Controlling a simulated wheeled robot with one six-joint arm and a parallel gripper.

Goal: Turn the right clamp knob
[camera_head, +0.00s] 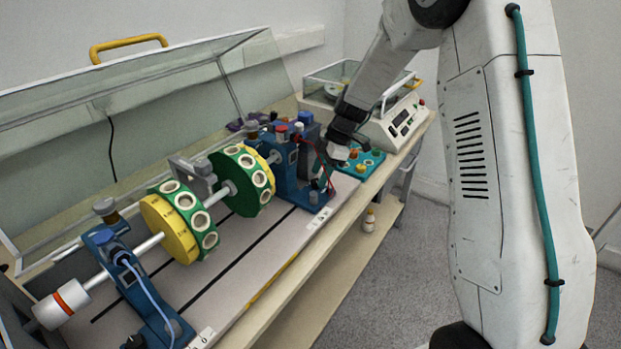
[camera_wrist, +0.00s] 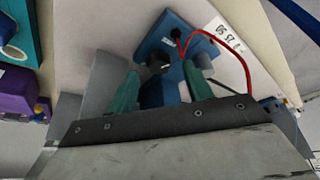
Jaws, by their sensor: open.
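The vibration rig has a blue right stand (camera_head: 290,178), and my gripper (camera_head: 322,178) is down at its right side, near its foot. In the wrist view my gripper (camera_wrist: 167,76) is open, with its two green fingertips apart. A blue part of the stand (camera_wrist: 180,38) lies beyond them, with a dark round knob-like part (camera_wrist: 158,60) showing between the tips. I cannot tell whether the fingers touch it. In the head view my gripper and arm hide this part of the stand.
A shaft carries yellow and green discs (camera_head: 178,222) to the blue left stand (camera_head: 140,285). A red wire (camera_wrist: 240,58) loops close to the right finger. A small bottle (camera_head: 369,219) stands on the lower shelf.

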